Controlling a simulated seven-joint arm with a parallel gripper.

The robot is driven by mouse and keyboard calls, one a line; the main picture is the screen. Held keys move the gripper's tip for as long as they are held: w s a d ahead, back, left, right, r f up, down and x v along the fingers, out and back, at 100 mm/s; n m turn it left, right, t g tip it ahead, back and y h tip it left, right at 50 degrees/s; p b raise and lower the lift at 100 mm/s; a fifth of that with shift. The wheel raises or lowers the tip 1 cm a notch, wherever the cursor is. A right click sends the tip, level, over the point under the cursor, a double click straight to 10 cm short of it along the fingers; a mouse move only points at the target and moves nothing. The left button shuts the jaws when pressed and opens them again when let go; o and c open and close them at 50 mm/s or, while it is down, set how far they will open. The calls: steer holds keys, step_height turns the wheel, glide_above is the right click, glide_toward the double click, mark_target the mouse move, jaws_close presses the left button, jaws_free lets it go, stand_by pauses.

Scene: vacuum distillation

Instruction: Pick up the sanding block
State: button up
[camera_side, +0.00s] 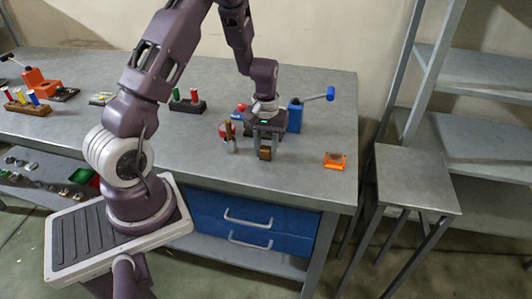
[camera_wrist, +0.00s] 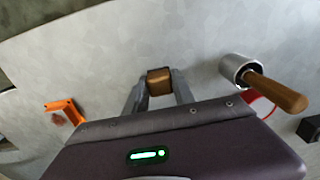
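The sanding block looks to be a small brown block (camera_side: 265,153) with a lighter tan top edge in the wrist view (camera_wrist: 159,82). It is between the two grey fingertips of my gripper (camera_side: 265,149), near the front of the workbench. In the wrist view my gripper (camera_wrist: 159,90) has a finger against each side of the block, with no clear gap. The fingers hide the block's sides. I cannot tell whether its underside touches the bench.
A metal cup with a wooden-handled tool (camera_wrist: 278,92) stands close beside my gripper. A blue holder (camera_side: 295,116) is behind it. An orange item (camera_side: 335,160) lies to the right on the workbench (camera_side: 215,165). A coloured-peg rack (camera_side: 187,104) stands to the left.

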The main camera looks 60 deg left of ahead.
mark_target(266, 148)
jaws_close()
step_height(266, 148, up, 10)
steer(key=shift+r, duration=0.1)
